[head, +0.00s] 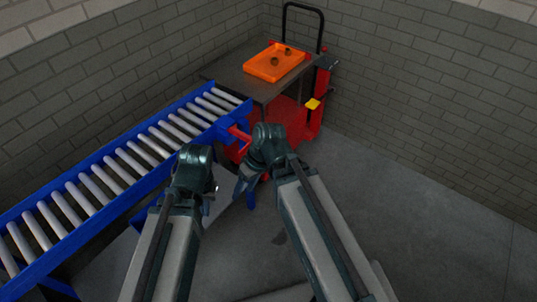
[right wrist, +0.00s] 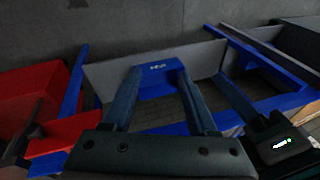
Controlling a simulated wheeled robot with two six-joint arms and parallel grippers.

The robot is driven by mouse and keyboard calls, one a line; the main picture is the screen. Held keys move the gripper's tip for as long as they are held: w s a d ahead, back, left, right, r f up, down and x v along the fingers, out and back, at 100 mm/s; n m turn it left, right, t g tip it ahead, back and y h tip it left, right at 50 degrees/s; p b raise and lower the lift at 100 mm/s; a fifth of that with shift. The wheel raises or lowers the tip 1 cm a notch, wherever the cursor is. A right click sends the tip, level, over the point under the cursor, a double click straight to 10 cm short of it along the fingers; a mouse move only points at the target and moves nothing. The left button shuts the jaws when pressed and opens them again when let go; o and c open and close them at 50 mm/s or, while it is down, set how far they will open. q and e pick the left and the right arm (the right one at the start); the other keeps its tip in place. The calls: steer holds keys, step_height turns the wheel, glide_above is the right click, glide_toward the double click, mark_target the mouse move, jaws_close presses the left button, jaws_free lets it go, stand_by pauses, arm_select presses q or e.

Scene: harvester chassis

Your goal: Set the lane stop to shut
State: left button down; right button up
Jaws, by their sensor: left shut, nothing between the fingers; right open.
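A red bar (right wrist: 62,135) lies left of the fingers. My left gripper (head: 212,192) is shut and empty, left of the right one.
A red cart (head: 286,117) with a dark top (head: 240,82) stands beyond the conveyor end. It carries an orange tray (head: 262,72) with small brown items. A yellow part (head: 312,104) sits on the cart's right side. Brick walls close the back; floor at right is clear.

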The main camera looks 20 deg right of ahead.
steer(key=w+d+f+n+t+y+b, duration=0.1)
steer(key=w+d+f+t+y+b, duration=0.5)
steer(key=b, duration=0.7)
steer(key=w+d+n+t+y+b, duration=0.1)
steer(key=w+d+t+b, duration=0.2)
steer(key=d+t+b, duration=0.8)
steer(key=w+a+g+b, duration=0.1)
steer(key=w+a, duration=0.3)
steer(key=w, duration=0.7)
steer(key=shift+g, duration=0.9)
steer(key=shift+r, duration=0.1)
jaws_close()
